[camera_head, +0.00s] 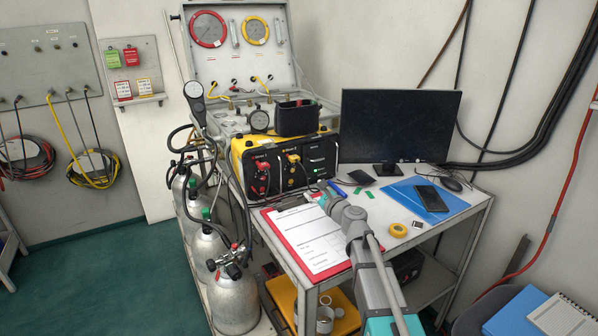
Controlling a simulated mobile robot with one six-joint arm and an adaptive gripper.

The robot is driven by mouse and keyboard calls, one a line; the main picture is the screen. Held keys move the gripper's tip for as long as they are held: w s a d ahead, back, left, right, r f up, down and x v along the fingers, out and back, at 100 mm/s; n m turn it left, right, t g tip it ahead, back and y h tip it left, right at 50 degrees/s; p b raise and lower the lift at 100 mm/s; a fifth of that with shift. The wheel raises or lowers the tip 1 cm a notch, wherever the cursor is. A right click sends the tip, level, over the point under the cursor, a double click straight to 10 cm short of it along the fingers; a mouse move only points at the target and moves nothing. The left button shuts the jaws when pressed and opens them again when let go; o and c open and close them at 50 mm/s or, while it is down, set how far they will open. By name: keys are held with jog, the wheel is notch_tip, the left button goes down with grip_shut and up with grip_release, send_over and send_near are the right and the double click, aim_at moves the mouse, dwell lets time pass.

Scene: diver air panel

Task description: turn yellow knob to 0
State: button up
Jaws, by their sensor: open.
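A yellow knob (293,158) sits on the black front of a yellow-and-black box, under a small label. Its pointer and scale are too small to read. A red knob (262,167) is to its left on the same front. My gripper (326,190) is at the end of my arm, which reaches up from the bottom right. It is open, low in front of the box's right half, and appears apart from the yellow knob. The fingertips are small and partly hidden by the wrist.
A red clipboard (268,228) with paper lies on the table's left, below my arm. A monitor (400,125), blue folder (455,205), phone (431,198) and yellow tape roll (398,230) are to the right. Gas cylinders (233,300) with hoses stand left of the table.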

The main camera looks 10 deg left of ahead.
aim_at(293, 171)
jog(key=shift+w+d, duration=0.15)
jog(key=shift+w, duration=0.1)
jog(key=shift+w, duration=0.1)
jog(key=shift+w+a, duration=0.3)
jog(key=shift+w, duration=0.15)
jog(key=x, duration=1.2)
jog(key=shift+w+a, duration=0.1)
jog(key=shift+w, duration=0.05)
grip_shut()
